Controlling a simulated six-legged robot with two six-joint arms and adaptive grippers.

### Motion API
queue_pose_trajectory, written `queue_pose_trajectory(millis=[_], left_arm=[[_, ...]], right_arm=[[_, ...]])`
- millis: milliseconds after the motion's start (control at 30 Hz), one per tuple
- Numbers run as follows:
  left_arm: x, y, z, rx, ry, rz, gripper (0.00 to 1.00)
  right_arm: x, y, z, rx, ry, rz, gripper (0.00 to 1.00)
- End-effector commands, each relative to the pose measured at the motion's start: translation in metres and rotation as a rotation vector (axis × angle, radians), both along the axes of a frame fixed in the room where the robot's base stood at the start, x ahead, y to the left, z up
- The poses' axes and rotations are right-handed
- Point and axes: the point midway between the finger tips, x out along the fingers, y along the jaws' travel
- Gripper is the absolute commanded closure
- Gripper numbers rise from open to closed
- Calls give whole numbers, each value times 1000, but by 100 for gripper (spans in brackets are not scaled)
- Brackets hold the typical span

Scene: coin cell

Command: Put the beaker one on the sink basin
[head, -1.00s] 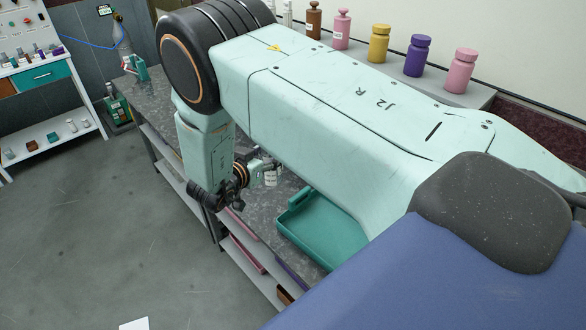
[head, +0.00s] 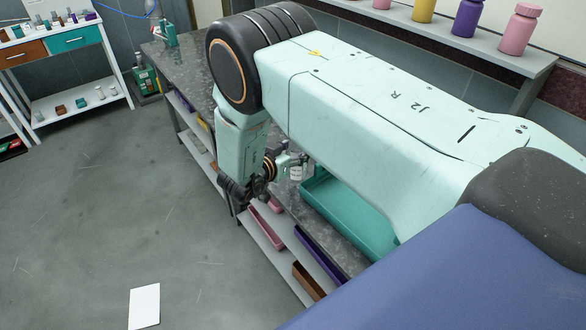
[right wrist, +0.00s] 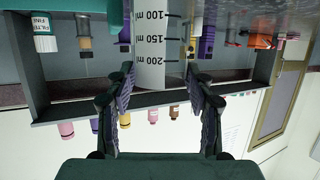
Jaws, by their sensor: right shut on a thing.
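My right gripper (head: 288,164) is shut on a beaker (head: 296,173), small and partly hidden in the head view, near the front edge of the dark worktop. In the right wrist view the gripper's fingers (right wrist: 160,78) stand on both sides of the pale beaker (right wrist: 150,48), which has black millilitre marks. That view looks upside down. A teal open basin-like container (head: 318,190) sits on the worktop, right of the gripper and partly hidden behind my right arm. I cannot tell whether it is the sink basin. My left gripper is not in view.
The dark speckled worktop (head: 197,75) runs back to the left, with coloured trays (head: 318,253) on a shelf below. Bottles (head: 467,18) stand on a raised shelf at the back. A white sheet (head: 145,305) lies on the open grey floor (head: 90,220).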

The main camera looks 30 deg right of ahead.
Motion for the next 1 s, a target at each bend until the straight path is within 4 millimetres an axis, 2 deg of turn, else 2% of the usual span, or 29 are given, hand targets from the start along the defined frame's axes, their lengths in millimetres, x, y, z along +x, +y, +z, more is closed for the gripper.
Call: queue_pose_trajectory(millis=[400, 867, 900, 1000], left_arm=[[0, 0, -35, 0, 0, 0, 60], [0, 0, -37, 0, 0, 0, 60], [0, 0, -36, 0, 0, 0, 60], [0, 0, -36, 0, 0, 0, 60]], right_arm=[[0, 0, -43, 0, 0, 0, 76], [0, 0, -47, 0, 0, 0, 76], [0, 0, -46, 0, 0, 0, 44], [0, 0, -45, 0, 0, 0, 35]])
